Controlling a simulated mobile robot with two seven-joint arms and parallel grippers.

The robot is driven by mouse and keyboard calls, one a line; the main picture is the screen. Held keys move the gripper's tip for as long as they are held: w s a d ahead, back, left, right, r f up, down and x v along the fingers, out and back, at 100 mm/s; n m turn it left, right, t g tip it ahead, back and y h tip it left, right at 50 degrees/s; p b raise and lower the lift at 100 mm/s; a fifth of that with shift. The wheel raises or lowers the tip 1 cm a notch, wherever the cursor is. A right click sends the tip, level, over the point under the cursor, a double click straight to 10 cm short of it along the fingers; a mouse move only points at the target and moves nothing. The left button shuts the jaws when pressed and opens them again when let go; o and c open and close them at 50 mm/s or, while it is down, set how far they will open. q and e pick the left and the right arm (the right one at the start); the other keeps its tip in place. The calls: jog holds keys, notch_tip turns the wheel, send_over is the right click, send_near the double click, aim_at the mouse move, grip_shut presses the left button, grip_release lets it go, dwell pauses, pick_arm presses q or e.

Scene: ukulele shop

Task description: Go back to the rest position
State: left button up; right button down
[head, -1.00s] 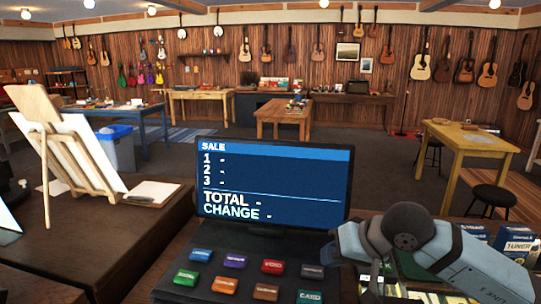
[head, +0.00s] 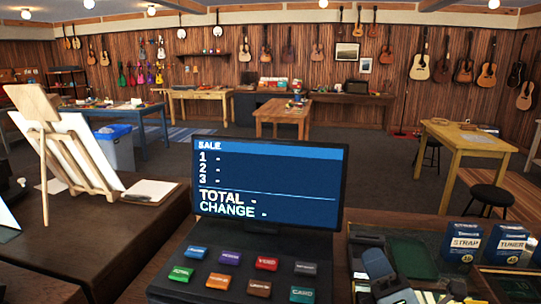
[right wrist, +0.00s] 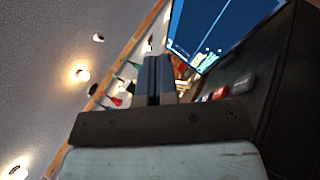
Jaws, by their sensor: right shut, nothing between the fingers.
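My right gripper (head: 376,262) shows low in the head view, just right of the register keys, with nothing in it. In the right wrist view its two fingers (right wrist: 155,78) are pressed together. The cash register's screen (head: 267,185) stands left of it, with blank sale lines, total and change. The screen also shows at the upper right of the right wrist view (right wrist: 215,30). Coloured register keys (head: 267,263) lie below the screen, apart from the gripper. My left gripper is not in view.
A counter at right holds a dark green pad (head: 412,258) and strap (head: 465,242) and tuner (head: 507,244) boxes. A wooden easel (head: 75,150) and a clipboard (head: 150,191) are on the left counter. Tables, a black stool (head: 492,197) and wall guitars stand beyond, with open floor between.

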jog(key=s+d+f+m+g+h, duration=0.2)
jog(key=f+m+g, duration=0.1)
jog(key=f+m, duration=0.2)
jog(key=s+d+f+m+g+h, duration=0.2)
jog(key=d+f+m+g+h, duration=0.1)
jog(key=f+m, duration=0.2)
jog(key=s+d+f+m+g+h, duration=0.2)
jog(key=d+f+m, duration=0.1)
jog(key=f+m, duration=0.3)
jog(key=shift+s+d+f+g+h, duration=0.15)
jog(key=shift+f+g+h, duration=0.15)
jog(key=shift+f+g, duration=0.1)
jog(key=s+f+m+g+y, duration=0.2)
jog(key=s+f+m+g, duration=0.75)
jog(key=s, duration=0.65)
jog(key=w+a+f+n+t+y+p, duration=0.2)
jog(key=w+a+f+t+p, duration=0.3)
jog(key=p, duration=0.5)
jog(key=shift+a+f+t+y, duration=0.25)
jog(key=shift+a+t+y, duration=0.2)
jog(key=shift+t, duration=0.6)
